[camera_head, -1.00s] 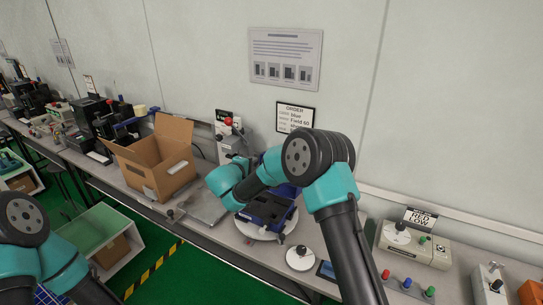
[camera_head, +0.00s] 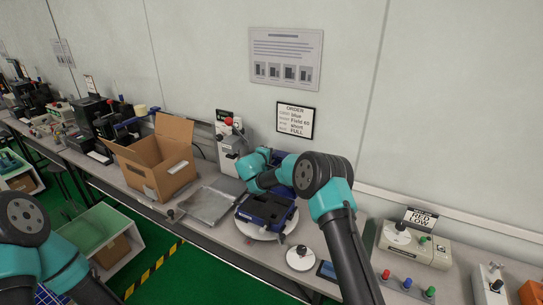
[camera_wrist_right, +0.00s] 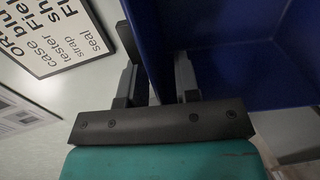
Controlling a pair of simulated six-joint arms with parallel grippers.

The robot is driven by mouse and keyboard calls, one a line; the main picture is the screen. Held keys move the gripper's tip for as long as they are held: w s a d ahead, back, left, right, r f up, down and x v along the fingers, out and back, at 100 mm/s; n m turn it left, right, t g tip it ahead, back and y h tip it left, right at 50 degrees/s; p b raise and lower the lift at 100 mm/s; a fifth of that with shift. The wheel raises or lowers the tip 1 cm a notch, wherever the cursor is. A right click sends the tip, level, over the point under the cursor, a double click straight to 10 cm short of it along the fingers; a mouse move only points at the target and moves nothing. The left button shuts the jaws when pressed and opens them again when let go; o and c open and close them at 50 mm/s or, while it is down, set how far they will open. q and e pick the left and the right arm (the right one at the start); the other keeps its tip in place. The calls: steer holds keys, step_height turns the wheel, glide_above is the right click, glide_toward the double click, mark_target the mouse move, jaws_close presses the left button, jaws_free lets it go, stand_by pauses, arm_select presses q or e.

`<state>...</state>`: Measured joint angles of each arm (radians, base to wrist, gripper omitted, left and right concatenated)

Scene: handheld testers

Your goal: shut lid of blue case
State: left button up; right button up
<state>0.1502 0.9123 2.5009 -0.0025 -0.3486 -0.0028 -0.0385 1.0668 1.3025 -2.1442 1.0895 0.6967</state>
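The blue case (camera_head: 265,212) sits open on a round white plate (camera_head: 243,228) on the bench, its dark inside facing up. Its raised lid stands at the back, mostly hidden behind my right arm in the head view. In the right wrist view the blue lid (camera_wrist_right: 240,55) fills the upper right. My right gripper (camera_wrist_right: 157,75) is at the lid's edge, with blue wall showing between its two separated fingers. I cannot tell whether they press on it. My left arm shows at the lower left of the head view, its gripper out of frame.
An open cardboard box (camera_head: 160,160) and a flat grey tray (camera_head: 208,204) stand left of the case. A grey press with a red knob (camera_head: 228,122) is behind. A white disc (camera_head: 300,258) lies in front. An order sign (camera_head: 296,119) hangs on the wall.

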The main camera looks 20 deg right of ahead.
steer(key=shift+w+d+f, duration=0.1)
steer(key=shift+w+d, duration=0.2)
steer(key=shift+d, duration=0.05)
jaws_close()
stand_by(0.4)
